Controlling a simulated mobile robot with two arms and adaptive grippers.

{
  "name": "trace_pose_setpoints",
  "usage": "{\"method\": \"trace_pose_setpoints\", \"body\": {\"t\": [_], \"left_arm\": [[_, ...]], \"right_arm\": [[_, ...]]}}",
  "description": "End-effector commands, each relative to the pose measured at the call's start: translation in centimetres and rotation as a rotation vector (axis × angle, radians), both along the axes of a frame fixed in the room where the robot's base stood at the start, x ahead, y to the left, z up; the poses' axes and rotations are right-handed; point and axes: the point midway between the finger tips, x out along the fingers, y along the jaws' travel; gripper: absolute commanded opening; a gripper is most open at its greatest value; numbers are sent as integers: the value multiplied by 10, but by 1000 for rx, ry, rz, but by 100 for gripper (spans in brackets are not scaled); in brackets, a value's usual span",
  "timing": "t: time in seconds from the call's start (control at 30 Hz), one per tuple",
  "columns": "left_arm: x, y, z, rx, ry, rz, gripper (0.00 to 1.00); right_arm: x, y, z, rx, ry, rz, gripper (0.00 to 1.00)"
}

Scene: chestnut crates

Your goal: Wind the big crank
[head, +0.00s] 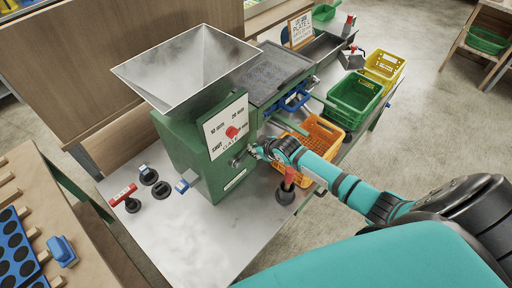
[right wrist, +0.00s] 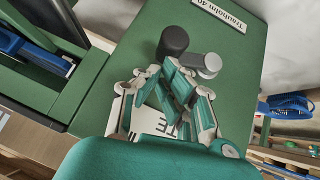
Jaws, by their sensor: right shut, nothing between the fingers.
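The green machine (head: 180,150) with a metal hopper (head: 185,65) stands on the grey table. What looks like the big crank's metal hub (head: 239,160) is on its front face, below the red gate knob (head: 232,132). In the right wrist view a black cylindrical grip (right wrist: 173,41) and a grey round hub (right wrist: 208,65) stand out from the green face. My right gripper (head: 256,151) is at this face; its fingertips (right wrist: 160,73) are shut and empty, close to the black grip. I cannot tell whether they touch it. My left gripper is out of view.
A red-handled tool (head: 123,196) and small black-based pieces stand left of the machine. A red-topped black piece (head: 287,187) stands near my right forearm. Orange (head: 322,133), green (head: 354,87) and yellow (head: 384,63) crates lie to the right. The table's front is clear.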

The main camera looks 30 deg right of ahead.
Motion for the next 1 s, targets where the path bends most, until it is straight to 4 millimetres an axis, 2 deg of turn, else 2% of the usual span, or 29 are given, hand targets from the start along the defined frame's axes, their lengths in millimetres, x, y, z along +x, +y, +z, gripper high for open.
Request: {"method": "trace_pose_setpoints", "body": {"t": [0.13, 0.3, 0.63, 0.77, 1.0], "left_arm": [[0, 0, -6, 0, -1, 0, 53], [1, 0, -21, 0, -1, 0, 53], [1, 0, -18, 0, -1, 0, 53], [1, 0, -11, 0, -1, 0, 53], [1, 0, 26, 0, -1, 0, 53]], "right_arm": [[2, -8, -9, -3, 1, -1, 0], [7, -22, -29, -3, 2, -1, 0], [7, -22, -26, 0, 1, 0, 0], [8, -22, -19, 0, 1, -1, 0], [12, -21, 20, -1, 1, -3, 0]]}}
